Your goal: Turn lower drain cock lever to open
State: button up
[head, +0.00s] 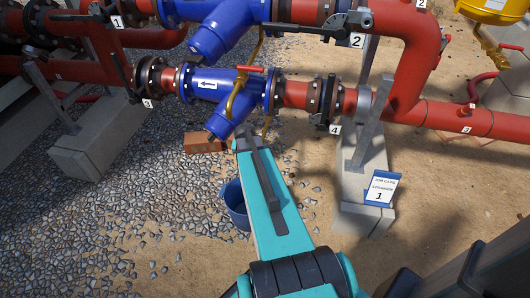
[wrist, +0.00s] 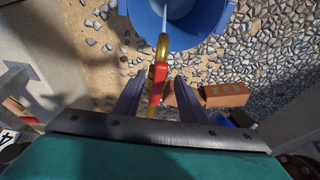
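In the wrist view a red lever (wrist: 158,76) sits on a brass drain cock (wrist: 162,46). My gripper (wrist: 158,80) has its two dark fingers on either side of the lever, with gaps showing, so it is open around it. A thin pale streak, which looks like water, runs from the brass spout into the blue bucket (wrist: 204,38). In the head view my gripper (head: 244,132) is just below the lower blue strainer (head: 207,84); its fingers and the lever between them are hard to make out. Another red lever (head: 250,69) with brass piping shows above.
The bucket (head: 235,204) stands on gravel left of my arm. A brick (head: 205,143) lies behind it. Red pipes (head: 293,94) and flanged valves cross above. A concrete support (head: 363,185) with a sign (head: 381,189) stands to the right. Gravel at left is open.

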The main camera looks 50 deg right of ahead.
jog(key=o, duration=0.5)
jog(key=p+v, duration=0.3)
jog(key=v, duration=0.4)
jog(key=shift+p, duration=0.3)
jog(key=shift+s, duration=0.15)
jog(key=p+v, duration=0.1)
jog(key=v, duration=0.6)
jog(key=shift+r+p, duration=0.25)
jog(key=shift+p, duration=0.1)
dwell(0.6)
